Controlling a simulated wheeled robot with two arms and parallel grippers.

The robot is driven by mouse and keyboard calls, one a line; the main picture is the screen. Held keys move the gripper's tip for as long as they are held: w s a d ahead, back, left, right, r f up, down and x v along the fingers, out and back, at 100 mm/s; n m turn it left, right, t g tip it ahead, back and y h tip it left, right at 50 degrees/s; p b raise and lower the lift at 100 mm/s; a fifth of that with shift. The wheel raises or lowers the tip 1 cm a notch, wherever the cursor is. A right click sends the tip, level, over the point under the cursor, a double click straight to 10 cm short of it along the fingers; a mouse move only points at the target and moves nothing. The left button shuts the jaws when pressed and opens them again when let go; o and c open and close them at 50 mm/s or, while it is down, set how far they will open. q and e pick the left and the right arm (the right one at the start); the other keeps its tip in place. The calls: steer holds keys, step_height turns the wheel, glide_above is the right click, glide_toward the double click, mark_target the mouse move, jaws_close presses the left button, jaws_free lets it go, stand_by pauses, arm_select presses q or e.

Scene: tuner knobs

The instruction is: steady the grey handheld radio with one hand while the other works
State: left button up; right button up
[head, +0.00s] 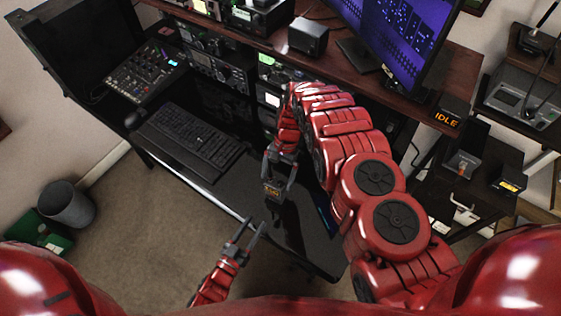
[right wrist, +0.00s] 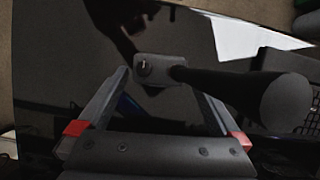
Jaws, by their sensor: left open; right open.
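The grey handheld radio (head: 272,190) stands on the black desk near its front edge, with a small orange display facing the front. In the right wrist view I look down on the top of the radio (right wrist: 160,66), which has a small round knob; a thick black antenna rises beside it. My right gripper (head: 278,178) is open above and around the radio, its fingers on either side; in the right wrist view the fingers (right wrist: 163,85) look apart from it. My left gripper (head: 258,221) is open and empty in front of the desk edge, pointing at the radio.
A black keyboard (head: 188,139) lies left on the desk, with a mixer (head: 145,72) behind it. Radio equipment (head: 216,69) and a monitor (head: 395,35) stand at the back. Glossy desk around the radio is mostly clear. A bin (head: 66,204) stands on the floor.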

mark_target(273, 195)
steer(key=shift+x, duration=1.3)
steer(key=c, duration=1.3)
arm_select(q)
steer(key=shift+c, duration=0.6)
arm_select(e)
steer(key=shift+c, duration=0.6)
arm_select(q)
jaws_close()
arm_select(e)
steer(key=shift+w, duration=0.1)
